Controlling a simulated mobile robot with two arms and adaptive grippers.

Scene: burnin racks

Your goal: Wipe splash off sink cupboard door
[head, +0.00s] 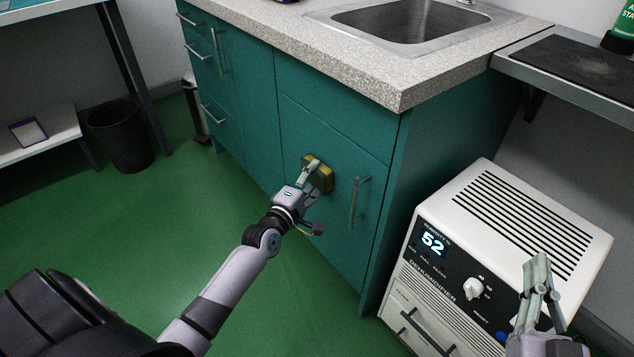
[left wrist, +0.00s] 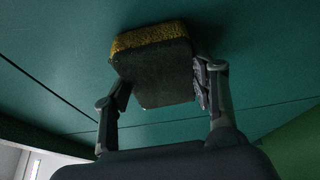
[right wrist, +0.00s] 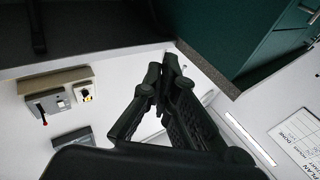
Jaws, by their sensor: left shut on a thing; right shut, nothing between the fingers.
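The teal sink cupboard door (head: 335,225) is below the sink (head: 415,20) and has a vertical metal handle (head: 356,203). My left gripper (head: 313,175) is shut on a yellow and dark sponge (head: 326,174) at the door's face, left of the handle. In the left wrist view the sponge (left wrist: 152,70) sits between the two fingers, its yellow side toward the teal panel (left wrist: 255,60). It looks pressed to the panel or very close. No splash shows; the sponge and gripper hide part of the door. My right gripper (head: 538,285) is shut and empty, in front of the dehumidifier.
A white dehumidifier (head: 485,240) stands right of the cupboard. A speckled worktop (head: 370,75) overhangs the door. A metal shelf with a dark mat (head: 585,68) is at the right. A black bin (head: 122,136) stands at the left. The green floor (head: 130,230) before the cupboard is clear.

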